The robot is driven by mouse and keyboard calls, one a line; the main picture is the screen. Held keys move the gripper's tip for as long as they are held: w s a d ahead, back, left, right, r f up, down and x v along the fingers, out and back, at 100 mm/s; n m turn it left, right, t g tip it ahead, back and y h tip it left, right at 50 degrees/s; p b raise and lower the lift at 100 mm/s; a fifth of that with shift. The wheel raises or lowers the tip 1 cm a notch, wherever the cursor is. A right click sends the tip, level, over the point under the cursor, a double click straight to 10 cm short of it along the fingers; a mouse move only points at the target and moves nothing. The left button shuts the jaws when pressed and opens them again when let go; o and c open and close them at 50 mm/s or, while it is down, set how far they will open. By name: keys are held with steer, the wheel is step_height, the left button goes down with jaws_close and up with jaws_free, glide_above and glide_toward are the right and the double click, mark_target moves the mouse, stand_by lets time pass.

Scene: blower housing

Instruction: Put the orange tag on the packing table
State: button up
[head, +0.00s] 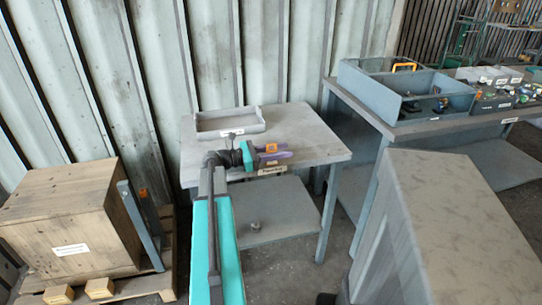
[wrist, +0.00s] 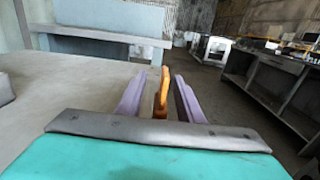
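The orange tag (wrist: 161,95) stands upright between the two purple fingers of my gripper (wrist: 161,97) in the wrist view. Gaps show between the tag and both fingers, so the gripper looks open around it. In the head view the tag (head: 271,148) shows at my gripper (head: 274,156), over the front part of a small grey table (head: 310,138). I cannot tell whether the tag touches the tabletop. This table has a label on its front edge that I cannot read clearly, so I cannot tell which table is the packing table.
A shallow grey tray (head: 230,133) sits at the table's back left. A longer table (head: 430,128) at the right holds a blue-grey divided bin (head: 440,105) and several small parts. A wooden crate (head: 65,220) stands at the left. The small table's right part is clear.

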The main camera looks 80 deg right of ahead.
stand_by(0.4)
jaws_close()
steer(key=shift+r, duration=0.15)
